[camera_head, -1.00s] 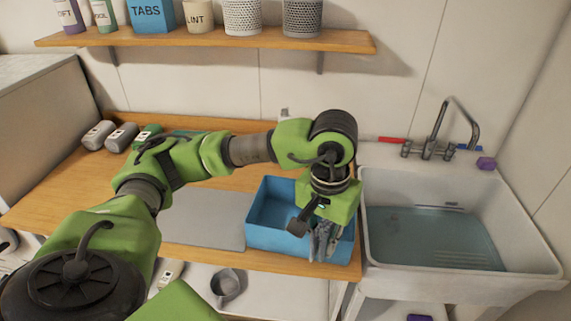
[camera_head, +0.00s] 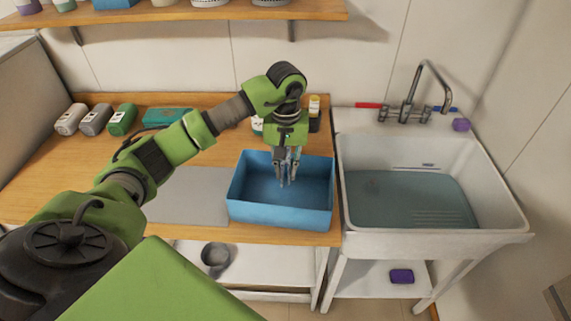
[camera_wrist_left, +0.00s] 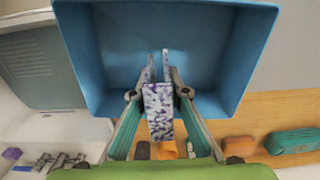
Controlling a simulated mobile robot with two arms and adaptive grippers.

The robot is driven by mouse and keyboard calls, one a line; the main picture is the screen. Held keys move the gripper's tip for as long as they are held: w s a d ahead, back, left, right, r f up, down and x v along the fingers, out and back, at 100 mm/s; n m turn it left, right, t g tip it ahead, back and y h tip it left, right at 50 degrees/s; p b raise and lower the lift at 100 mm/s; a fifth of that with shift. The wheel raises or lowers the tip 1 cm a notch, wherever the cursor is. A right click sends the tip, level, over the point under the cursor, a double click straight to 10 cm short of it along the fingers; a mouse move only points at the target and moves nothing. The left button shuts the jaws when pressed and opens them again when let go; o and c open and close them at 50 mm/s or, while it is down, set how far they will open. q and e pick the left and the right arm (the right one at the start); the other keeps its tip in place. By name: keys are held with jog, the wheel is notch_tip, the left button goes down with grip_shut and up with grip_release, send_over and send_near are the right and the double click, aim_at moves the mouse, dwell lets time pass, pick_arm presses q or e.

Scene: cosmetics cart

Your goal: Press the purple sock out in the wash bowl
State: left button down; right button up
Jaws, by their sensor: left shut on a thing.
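The blue wash bowl (camera_head: 280,213) is a rectangular tub on the wooden counter; it also shows in the left wrist view (camera_wrist_left: 90,60). My left gripper (camera_head: 287,170) points down over the back middle of the bowl, fingertips within its outline. It is shut on a white-and-purple mottled sock (camera_wrist_left: 158,108), whose two narrow ends reach toward the bowl floor in the wrist view. In the head view the sock is small and mostly hidden by the fingers. I cannot tell whether it touches the bottom. My right gripper is not in view.
A white sink (camera_head: 433,236) with water stands right of the bowl, with a purple block (camera_head: 461,125) on its rim. Bottles (camera_head: 313,112) stand behind my gripper. A grey mat (camera_head: 190,194) lies left of the bowl. A shelf (camera_head: 200,14) runs above.

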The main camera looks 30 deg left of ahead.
aim_at(285, 200)
pick_arm(q)
notch_tip(285, 200, down, 4)
jog(key=shift+s+r+b, duration=0.15)
jog(key=shift+r+b, duration=0.05)
jog(key=shift+b, duration=0.55)
notch_tip(285, 200, down, 3)
jog(key=shift+r+b, duration=0.1)
jog(key=shift+b, duration=0.6)
jog(key=shift+f+b, duration=0.35)
jog(key=shift+f, duration=0.45)
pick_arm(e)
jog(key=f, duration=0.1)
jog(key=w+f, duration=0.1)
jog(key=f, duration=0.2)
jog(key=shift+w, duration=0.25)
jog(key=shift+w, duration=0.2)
pick_arm(q)
jog(key=shift+f+b, duration=0.7)
jog(key=shift+b, duration=0.05)
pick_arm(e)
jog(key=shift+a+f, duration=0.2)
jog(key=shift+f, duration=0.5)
pick_arm(q)
jog(key=shift+s+f+b, duration=0.1)
jog(key=shift+b, duration=0.2)
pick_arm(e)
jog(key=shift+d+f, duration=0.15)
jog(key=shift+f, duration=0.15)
